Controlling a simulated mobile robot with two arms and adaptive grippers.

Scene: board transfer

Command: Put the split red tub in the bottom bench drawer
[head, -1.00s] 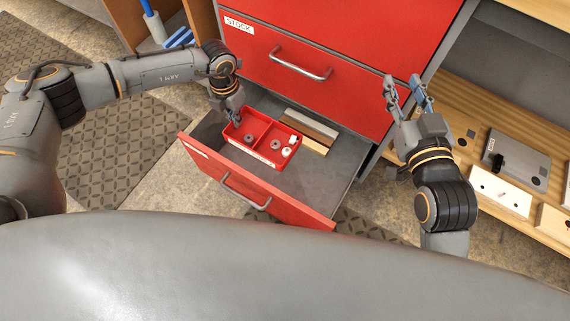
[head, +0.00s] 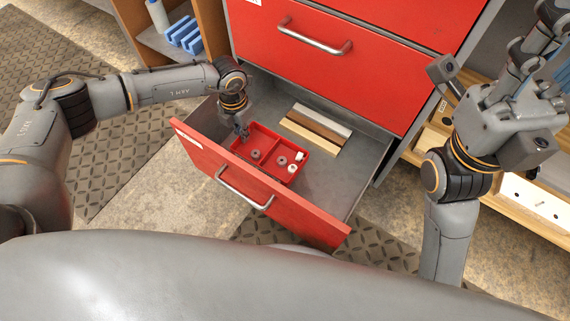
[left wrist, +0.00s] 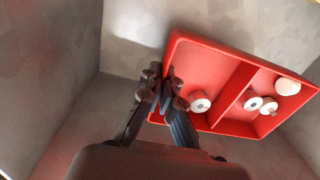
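The red split tub (head: 283,178) is inside the open bottom drawer (head: 345,185), near its front left; its front side is hidden behind the drawer front. It looks level, and a divider (left wrist: 232,92) parts it into two compartments holding grey and white round pieces. My left gripper (head: 243,132) reaches down at the tub's left side. In the left wrist view its fingers (left wrist: 164,84) are closed about the tub's near side wall. I cannot tell whether the tub touches the drawer floor. My right gripper (head: 540,50) is empty, raised at the right, its fingers apart.
Wood and metal strips (head: 317,127) lie at the back of the drawer, with bare floor to the right. The closed red drawer (head: 350,75) stands above. A wooden shelf (head: 520,205) with parts is at the right; blue blocks (head: 185,35) sit in a cabinet at back left.

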